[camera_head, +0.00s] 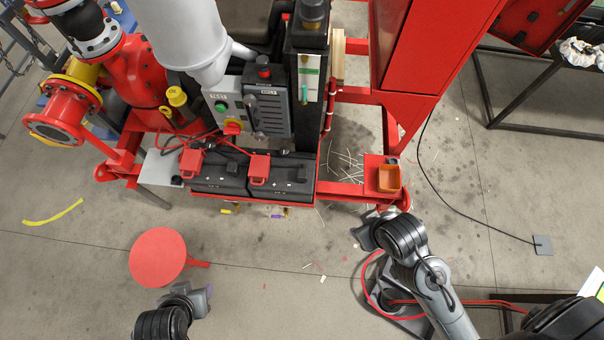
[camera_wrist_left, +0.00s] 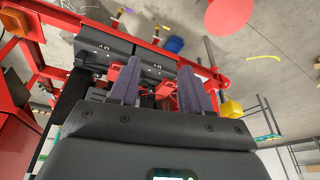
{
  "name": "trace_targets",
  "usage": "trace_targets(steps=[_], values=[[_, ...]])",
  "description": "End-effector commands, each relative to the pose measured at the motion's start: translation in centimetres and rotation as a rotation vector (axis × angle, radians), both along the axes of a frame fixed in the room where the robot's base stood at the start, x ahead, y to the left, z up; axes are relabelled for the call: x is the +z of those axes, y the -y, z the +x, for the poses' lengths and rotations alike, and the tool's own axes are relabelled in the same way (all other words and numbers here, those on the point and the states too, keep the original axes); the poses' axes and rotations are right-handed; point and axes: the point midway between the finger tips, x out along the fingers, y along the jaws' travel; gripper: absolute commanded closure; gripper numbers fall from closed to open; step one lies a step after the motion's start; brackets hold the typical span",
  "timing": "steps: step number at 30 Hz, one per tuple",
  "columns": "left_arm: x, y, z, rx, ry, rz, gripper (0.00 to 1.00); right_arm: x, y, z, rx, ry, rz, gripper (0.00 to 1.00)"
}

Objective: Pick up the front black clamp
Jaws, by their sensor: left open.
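I cannot clearly pick out the front black clamp in either view. Two black batteries (camera_head: 222,180) sit side by side on the red skid's front tray, with red clamp-like pieces (camera_head: 260,168) and cables on top. My left gripper (camera_head: 203,296) is low at the front left, apart from the skid. In the left wrist view its two purple-grey fingers (camera_wrist_left: 159,70) are spread with a gap between them, and the batteries (camera_wrist_left: 105,48) show beyond. My right gripper (camera_head: 362,234) is partly hidden by its wrist, below the skid's front right corner; its jaws are unclear.
A round red stool top (camera_head: 158,256) stands left of my left gripper's reach, near the skid front. A control box (camera_head: 266,108) stands behind the batteries. Floor between the arms is mostly clear.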

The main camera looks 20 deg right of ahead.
Motion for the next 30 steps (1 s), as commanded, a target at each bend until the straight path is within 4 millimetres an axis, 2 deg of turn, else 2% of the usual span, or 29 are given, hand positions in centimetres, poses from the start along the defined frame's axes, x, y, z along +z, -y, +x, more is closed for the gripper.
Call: trace_targets(steps=[5, 11, 12, 22, 30], values=[[0.0, 0.0, 0.0, 0.000, 0.000, 0.000, 0.52, 0.0, 0.1, 0.0, 0.003, 0.001, -0.004, 0.57], [0.0, 0.0, 0.0, 0.000, 0.000, 0.000, 0.25, 0.0, 0.2, 0.0, 0.006, 0.000, -0.009, 0.57], [0.0, 0.0, 0.0, 0.000, 0.000, 0.000, 0.23, 0.0, 0.2, 0.0, 0.007, 0.001, -0.011, 0.57], [0.0, 0.0, 0.0, 0.026, 0.000, -0.007, 0.23, 0.0, 0.2, 0.0, 0.005, 0.000, -0.009, 0.57], [0.3, 0.6, 1.4, 0.258, 0.070, -0.111, 0.23, 0.0, 0.1, 0.0, 0.002, 0.001, -0.003, 0.57]])
